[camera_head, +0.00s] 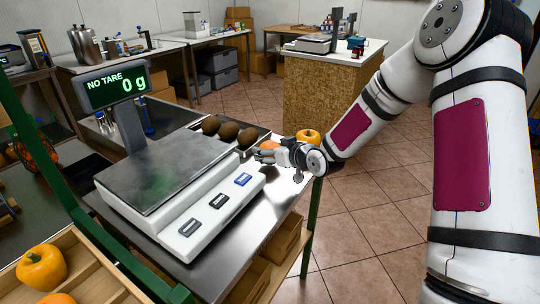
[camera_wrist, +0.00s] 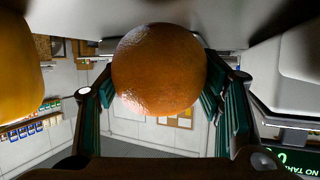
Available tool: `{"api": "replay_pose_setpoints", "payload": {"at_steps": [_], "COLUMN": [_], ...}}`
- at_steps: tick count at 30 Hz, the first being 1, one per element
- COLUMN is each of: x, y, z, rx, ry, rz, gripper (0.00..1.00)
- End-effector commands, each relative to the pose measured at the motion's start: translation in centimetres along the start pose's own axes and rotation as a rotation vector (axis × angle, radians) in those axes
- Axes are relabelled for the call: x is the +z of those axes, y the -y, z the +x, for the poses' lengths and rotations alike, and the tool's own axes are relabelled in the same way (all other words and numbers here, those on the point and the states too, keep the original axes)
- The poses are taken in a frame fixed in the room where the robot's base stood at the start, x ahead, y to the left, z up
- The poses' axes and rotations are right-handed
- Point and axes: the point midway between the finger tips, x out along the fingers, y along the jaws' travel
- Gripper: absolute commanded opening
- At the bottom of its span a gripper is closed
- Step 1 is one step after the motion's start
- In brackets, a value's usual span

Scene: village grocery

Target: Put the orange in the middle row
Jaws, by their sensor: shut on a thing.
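My gripper (camera_head: 264,153) is at the far right corner of the metal counter, just behind the scale. Its fingers are shut around an orange (camera_wrist: 157,70), which fills the middle of the wrist view between the two green-padded fingers. In the head view the orange (camera_head: 269,145) shows only partly behind the fingers. A dark tray (camera_head: 262,133) with several brown, egg-shaped fruits (camera_head: 228,131) lies beside the gripper. A yellow-orange pepper-like item (camera_head: 308,136) sits just beyond the gripper. I cannot tell which row is the middle one.
The large scale (camera_head: 160,170) reads 0 g and takes up much of the counter. A wooden crate (camera_head: 105,280) at lower left holds a yellow pepper (camera_head: 42,267) and part of an orange-coloured item (camera_head: 57,298). A green post (camera_head: 312,215) stands at the counter's right edge.

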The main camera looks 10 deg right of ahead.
Motion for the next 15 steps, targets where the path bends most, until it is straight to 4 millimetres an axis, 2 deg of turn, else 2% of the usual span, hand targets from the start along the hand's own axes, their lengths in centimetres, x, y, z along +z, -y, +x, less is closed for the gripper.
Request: {"api": "replay_pose_setpoints", "payload": {"at_steps": [3,14,15], "x": [1.29,1.60,1.65], "y": [0.02,-0.03,-0.03], "z": [0.62,0.72,0.70], "rx": [-0.001,0.001,0.001], "ry": [-0.002,-0.003,-0.002], "rz": [0.000,-0.002,-0.001], "gripper": [0.26,0.26,0.65]}}
